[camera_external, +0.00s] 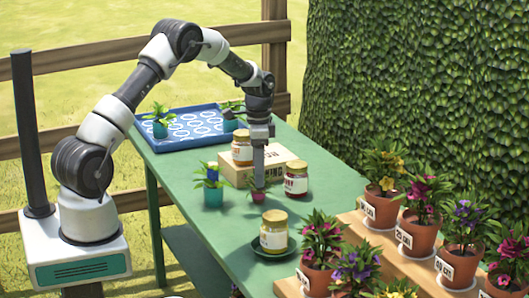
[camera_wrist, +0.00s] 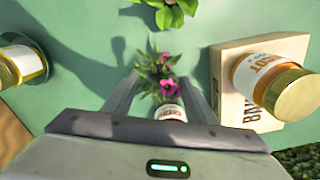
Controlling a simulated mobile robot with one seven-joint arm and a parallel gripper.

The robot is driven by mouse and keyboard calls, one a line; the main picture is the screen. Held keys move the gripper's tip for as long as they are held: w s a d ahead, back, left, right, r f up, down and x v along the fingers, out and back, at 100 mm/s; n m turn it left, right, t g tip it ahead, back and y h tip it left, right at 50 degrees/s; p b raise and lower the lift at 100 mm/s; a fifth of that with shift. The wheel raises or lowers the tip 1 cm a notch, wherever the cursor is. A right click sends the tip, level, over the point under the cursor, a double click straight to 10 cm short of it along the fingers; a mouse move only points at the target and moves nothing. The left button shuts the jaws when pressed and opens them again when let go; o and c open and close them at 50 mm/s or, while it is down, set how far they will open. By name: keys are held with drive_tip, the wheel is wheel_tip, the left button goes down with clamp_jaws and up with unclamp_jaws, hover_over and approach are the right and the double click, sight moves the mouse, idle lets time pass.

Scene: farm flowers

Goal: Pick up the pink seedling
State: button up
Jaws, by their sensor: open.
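The pink seedling (camera_external: 258,193), a small plant with pink flowers and green leaves, stands on the green table (camera_external: 228,242). In the wrist view its blooms (camera_wrist: 166,71) show between the fingertips of my gripper (camera_wrist: 160,80). My gripper is open, with one finger on each side of the plant. In the external view my gripper (camera_external: 259,181) points straight down over the seedling and covers part of it. I cannot tell whether either finger touches it. The base of the seedling is mostly hidden.
A blue-flowered seedling (camera_external: 212,190) stands to the left. A cardboard box (camera_external: 284,158) with a jar (camera_external: 242,148) lies behind. A red jar (camera_external: 296,178) is to the right, and a yellow jar (camera_external: 274,233) stands in front.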

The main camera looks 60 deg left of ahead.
sight(258, 190)
wheel_tip(258, 190, down, 5)
drive_tip(key=shift+w+r+b, duration=0.15)
drive_tip(key=shift+b, duration=0.25)
drive_tip(key=c, duration=1)
drive_tip(key=shift+c, duration=0.2)
drive_tip(key=shift+r, duration=0.1)
